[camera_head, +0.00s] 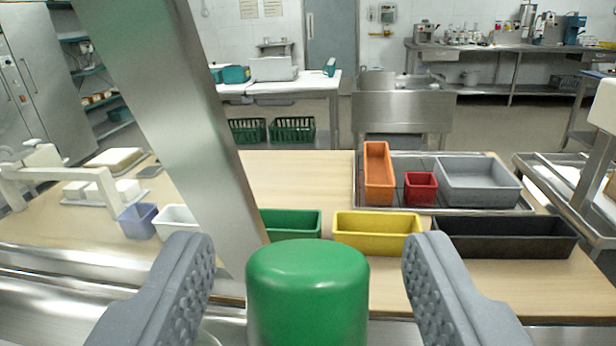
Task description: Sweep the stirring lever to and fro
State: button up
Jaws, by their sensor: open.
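A rounded green knob (307,292) stands upright at the bottom centre, close to the camera. It looks like the grip of the stirring lever; whatever is below it is out of frame. My gripper (308,250) is open, with one grey ribbed finger on each side of the knob. A gap shows between the knob and each finger, so neither appears to touch it. The fingers' lower ends are cut off by the frame edge.
A slanted metal bar (178,120) crosses the upper left, just left of the knob. Behind is a wooden worktop (290,175) with green (290,222), yellow (378,232) and black bins (505,238). A metal tray (445,207) holds orange, red and grey bins.

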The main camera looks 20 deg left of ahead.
jog(key=shift+x, duration=1.1)
